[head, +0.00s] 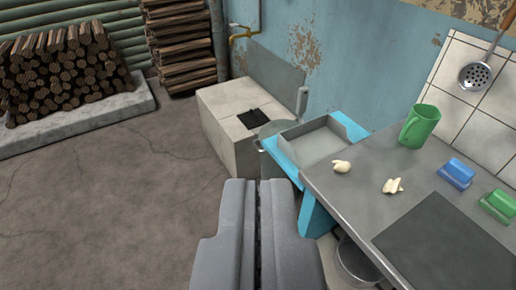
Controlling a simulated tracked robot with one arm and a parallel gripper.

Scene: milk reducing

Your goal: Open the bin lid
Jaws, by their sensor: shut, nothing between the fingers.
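My gripper (264,190) is at the bottom middle of the head view, with its two grey fingers together and nothing seen between them. A grey-green rounded container (270,131), which may be the bin, stands farther ahead beside a pale block. The blue stand and its tray partly hide it. I cannot tell whether its lid is shut. The gripper appears well short of it and apart from it.
A pale block (217,106) with a black plate stands by the wall. A blue stand (285,160) holds a grey tray (308,154). The counter (325,187) on the right holds a green mug (419,127). Log piles (65,75) are at left; the left floor is clear.

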